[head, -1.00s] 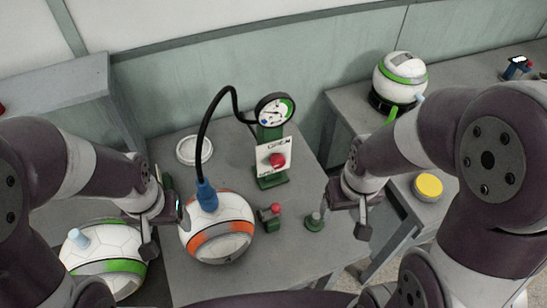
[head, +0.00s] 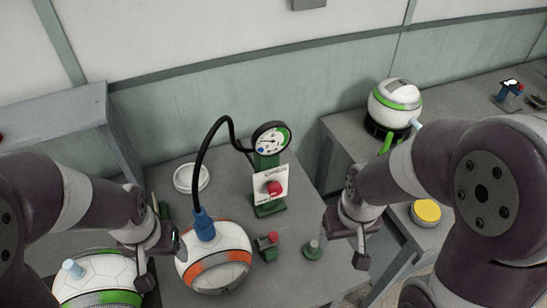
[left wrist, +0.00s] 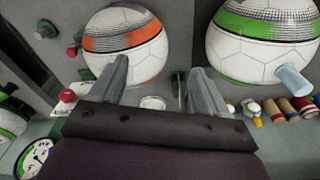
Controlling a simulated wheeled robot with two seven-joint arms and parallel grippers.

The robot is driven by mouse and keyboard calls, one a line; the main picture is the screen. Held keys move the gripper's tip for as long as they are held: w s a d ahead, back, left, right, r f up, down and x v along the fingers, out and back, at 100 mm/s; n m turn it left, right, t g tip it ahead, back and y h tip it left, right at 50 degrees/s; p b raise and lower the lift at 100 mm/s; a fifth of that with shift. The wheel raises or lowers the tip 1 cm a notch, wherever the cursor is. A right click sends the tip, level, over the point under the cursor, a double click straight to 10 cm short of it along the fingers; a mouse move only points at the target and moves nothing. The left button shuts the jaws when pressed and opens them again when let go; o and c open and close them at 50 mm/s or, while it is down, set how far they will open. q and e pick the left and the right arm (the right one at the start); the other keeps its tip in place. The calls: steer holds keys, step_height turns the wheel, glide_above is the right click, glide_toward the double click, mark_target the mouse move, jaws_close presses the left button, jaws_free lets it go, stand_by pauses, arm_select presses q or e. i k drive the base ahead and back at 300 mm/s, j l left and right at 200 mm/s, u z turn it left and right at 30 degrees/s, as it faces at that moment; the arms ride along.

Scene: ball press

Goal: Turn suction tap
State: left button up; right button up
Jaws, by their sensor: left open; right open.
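A green stand (head: 268,207) carries a round gauge (head: 271,138) and a white lettered plate (head: 257,188) with a red knob (head: 274,188). A second, smaller red knob sits on a low green block (head: 268,249); no label shows which is the suction tap. The plate's knob also shows in the left wrist view (left wrist: 67,95). A black hose with a blue end (head: 204,225) meets the top of an orange-banded ball (head: 214,258). My left gripper (head: 160,258) is open, left of this ball. My right gripper (head: 345,240) is open and empty, right of both knobs.
A green-banded ball (head: 100,282) lies at the lower left, and another (head: 395,103) sits on a black base on the right table. A green post (head: 313,250) stands near my right gripper. A white round lid (head: 191,177) and yellow button (head: 426,212) also show.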

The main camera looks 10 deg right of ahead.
mark_target(275, 189)
steer(key=i+l, duration=0.1)
steer(key=l, duration=0.7)
steer(key=i+l, duration=0.1)
steer(key=l, duration=0.7)
steer(key=u, duration=0.05)
